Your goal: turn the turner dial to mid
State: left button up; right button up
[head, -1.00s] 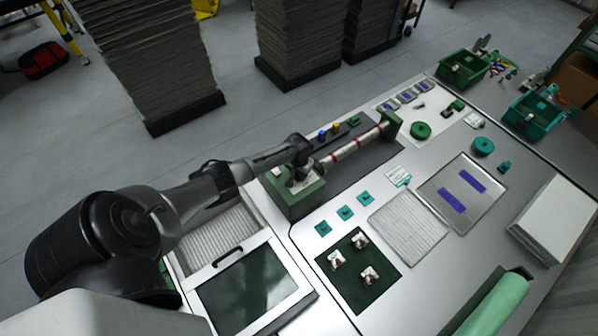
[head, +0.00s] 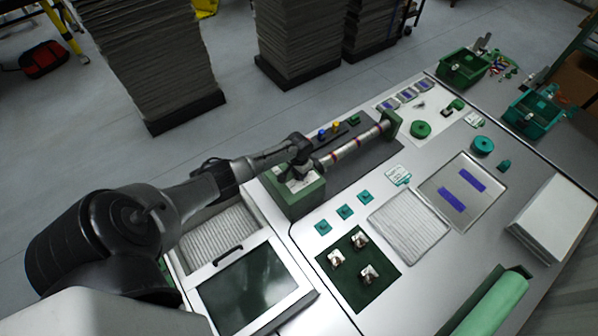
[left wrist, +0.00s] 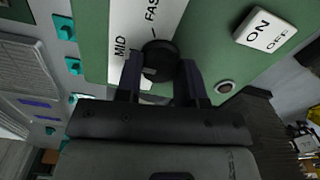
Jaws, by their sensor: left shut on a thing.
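The turner (head: 292,195) is a green box with a roller shaft (head: 350,148) on the table. In the left wrist view its green panel (left wrist: 215,30) carries a round black dial (left wrist: 160,58) beside a white label strip (left wrist: 122,35) reading MID and FAST. My left gripper (left wrist: 160,75) is shut on the dial, one finger on each side. In the head view the left gripper (head: 298,172) is over the top of the green box. The dial's pointer and the rest of the label are hidden by the fingers. My right gripper is not in view.
A white ON/OFF switch (left wrist: 265,28) and a round button (left wrist: 225,87) sit on the panel near the dial. Teal blocks (head: 345,211), a dark green mat (head: 340,290) and a wire-like grey tray (head: 408,226) lie in front of the turner.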

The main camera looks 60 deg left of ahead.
pick_arm(q)
jog(key=o, duration=0.9)
jog(key=shift+r, duration=0.1)
jog(key=shift+r, duration=0.3)
notch_tip(320, 180, up, 13)
jog(key=shift+p, duration=0.65)
